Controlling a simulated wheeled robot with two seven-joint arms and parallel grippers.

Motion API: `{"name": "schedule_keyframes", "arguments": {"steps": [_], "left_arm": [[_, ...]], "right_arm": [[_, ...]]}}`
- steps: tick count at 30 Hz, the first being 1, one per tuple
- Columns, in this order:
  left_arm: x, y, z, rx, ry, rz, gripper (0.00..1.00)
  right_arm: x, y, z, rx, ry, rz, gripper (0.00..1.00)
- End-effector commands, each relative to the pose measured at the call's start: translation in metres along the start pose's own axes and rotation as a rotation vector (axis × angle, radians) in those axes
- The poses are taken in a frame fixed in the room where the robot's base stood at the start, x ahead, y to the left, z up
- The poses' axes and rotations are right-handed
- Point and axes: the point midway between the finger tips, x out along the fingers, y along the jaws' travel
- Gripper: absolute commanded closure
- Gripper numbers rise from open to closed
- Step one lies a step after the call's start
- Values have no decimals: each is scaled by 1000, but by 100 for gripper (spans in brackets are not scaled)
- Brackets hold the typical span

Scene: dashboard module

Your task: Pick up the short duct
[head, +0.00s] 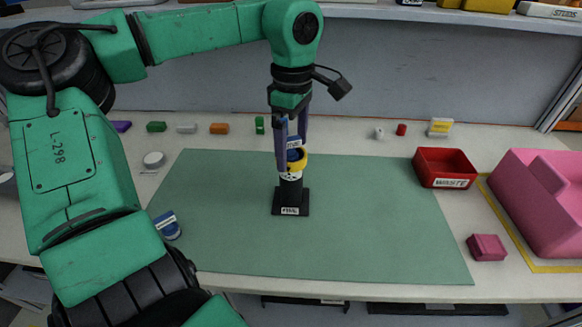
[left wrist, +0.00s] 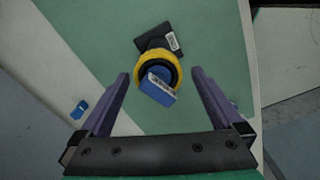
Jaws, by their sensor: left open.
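A black stand (head: 291,205) stands upright on the green mat, with a white label on its base. A white collar, a yellow ring (head: 299,161) and a blue labelled piece (head: 293,143) sit at its top. In the left wrist view the blue piece (left wrist: 158,88) lies over the yellow ring (left wrist: 142,72). A second blue labelled piece (head: 167,226) lies at the mat's left edge. I cannot read which blue piece is the short duct. My left gripper (head: 290,157) points down over the stand, open, its fingers (left wrist: 160,85) either side of the blue piece.
A red bin marked WASTE (head: 443,168) stands right of the mat. A large pink container (head: 540,200) and small pink block (head: 487,247) are further right. Several small coloured parts line the back of the table. The green mat (head: 390,235) is clear right of the stand.

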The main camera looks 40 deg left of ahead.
Motion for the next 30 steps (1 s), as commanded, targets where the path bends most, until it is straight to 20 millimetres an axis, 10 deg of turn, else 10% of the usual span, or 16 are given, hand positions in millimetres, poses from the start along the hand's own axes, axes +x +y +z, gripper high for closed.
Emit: {"name": "schedule_keyframes", "arguments": {"steps": [17,25,30], "left_arm": [[62,0,-2,0,0,0,0],[61,0,-2,0,0,0,96],[61,1,-2,0,0,1,100]], "right_arm": [[-9,0,-3,0,3,1,100],[-9,0,-3,0,4,1,100],[-9,0,-4,0,4,0,100]]}}
